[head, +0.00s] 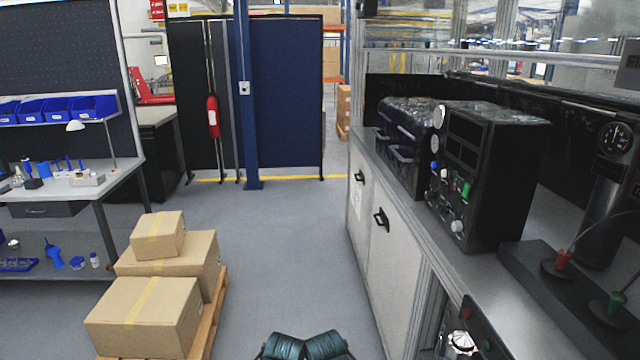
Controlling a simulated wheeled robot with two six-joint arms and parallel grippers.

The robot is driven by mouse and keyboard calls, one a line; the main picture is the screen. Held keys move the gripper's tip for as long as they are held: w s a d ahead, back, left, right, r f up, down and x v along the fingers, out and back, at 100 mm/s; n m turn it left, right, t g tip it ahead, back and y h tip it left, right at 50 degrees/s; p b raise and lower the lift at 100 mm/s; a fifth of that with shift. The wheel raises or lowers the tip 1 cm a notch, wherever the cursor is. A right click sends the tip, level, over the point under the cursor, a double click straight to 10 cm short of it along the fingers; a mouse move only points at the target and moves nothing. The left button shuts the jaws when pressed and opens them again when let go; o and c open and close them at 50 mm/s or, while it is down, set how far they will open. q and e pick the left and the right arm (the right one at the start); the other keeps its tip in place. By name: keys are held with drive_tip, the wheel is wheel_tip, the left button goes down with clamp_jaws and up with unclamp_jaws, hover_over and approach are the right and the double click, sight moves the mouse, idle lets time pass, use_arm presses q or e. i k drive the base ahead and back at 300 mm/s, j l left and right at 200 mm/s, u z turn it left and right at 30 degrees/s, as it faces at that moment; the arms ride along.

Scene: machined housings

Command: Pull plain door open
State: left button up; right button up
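A light grey cabinet runs along the right side under the workbench, with two doors facing the aisle. The nearer door is plain (392,265), with a black handle (381,219) near its upper left corner. It looks shut. The farther door (352,212) carries a pale sheet or label (357,197) below its own black handle (360,178), and it also looks shut. Neither of my grippers is in view. Only dark teal rounded parts, which seem to be mine, show at the bottom edge.
The grey floor (285,240) in front of the doors is clear. Cardboard boxes (145,318) are stacked on a wooden pallet (205,335) at the left. A black instrument unit (497,185) stands on the bench above the cabinet. A blue post (244,100) and partitions stand behind.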

sight(395, 257)
drive_tip(key=i, duration=1.55)
drive_tip(key=i+j+z, duration=0.1)
drive_tip(key=i, duration=1.45)
